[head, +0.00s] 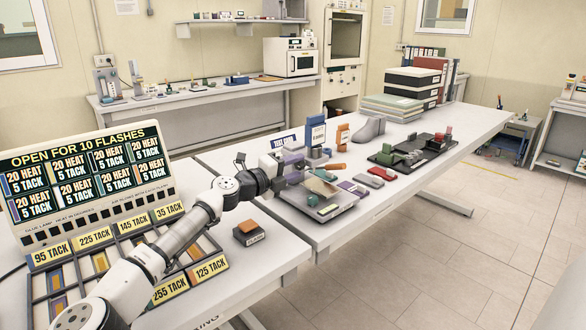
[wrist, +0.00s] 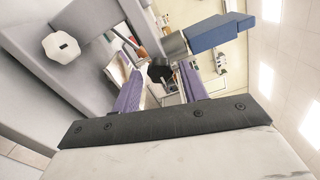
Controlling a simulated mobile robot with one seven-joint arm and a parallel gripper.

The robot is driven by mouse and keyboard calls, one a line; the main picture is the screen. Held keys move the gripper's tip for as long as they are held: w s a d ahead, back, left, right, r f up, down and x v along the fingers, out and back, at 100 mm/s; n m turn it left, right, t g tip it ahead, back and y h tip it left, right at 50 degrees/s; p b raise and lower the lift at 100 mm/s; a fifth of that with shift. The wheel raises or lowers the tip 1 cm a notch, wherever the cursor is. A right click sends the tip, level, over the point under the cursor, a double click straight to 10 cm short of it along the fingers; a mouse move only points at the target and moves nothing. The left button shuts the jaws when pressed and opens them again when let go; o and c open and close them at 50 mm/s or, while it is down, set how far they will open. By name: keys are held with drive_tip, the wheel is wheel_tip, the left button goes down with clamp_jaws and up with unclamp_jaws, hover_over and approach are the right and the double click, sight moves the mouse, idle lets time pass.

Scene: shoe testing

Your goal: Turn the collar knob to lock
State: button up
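In the wrist view, a black faceted knob (wrist: 160,71) sits at the end of a grey cylinder (wrist: 175,44). My gripper (wrist: 158,80) is open, its two purple fingers apart with the black knob showing in the gap between them. I cannot tell whether either finger touches it. A white many-sided knob with a dark slot (wrist: 61,47) is on the grey body at the upper left, clear of the fingers. I cannot tell which is the collar knob. In the head view, my gripper (head: 288,162) is at the grey test device (head: 333,205), partly hiding it.
A blue block (wrist: 220,34) projects beside the cylinder in the wrist view. In the head view, a blue-and-white upright piece (head: 316,134), a grey shoe form (head: 368,130) and a black tray (head: 410,150) stand farther along the table. A small dark block (head: 249,233) lies near my arm.

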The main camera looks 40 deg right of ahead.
drive_tip(key=shift+o, duration=0.3)
drive_tip(key=shift+a, duration=0.1)
drive_tip(key=s+a+b, duration=0.1)
drive_tip(key=a+b, duration=0.2)
drive_tip(key=a, duration=1)
drive_tip(key=shift+a, duration=0.3)
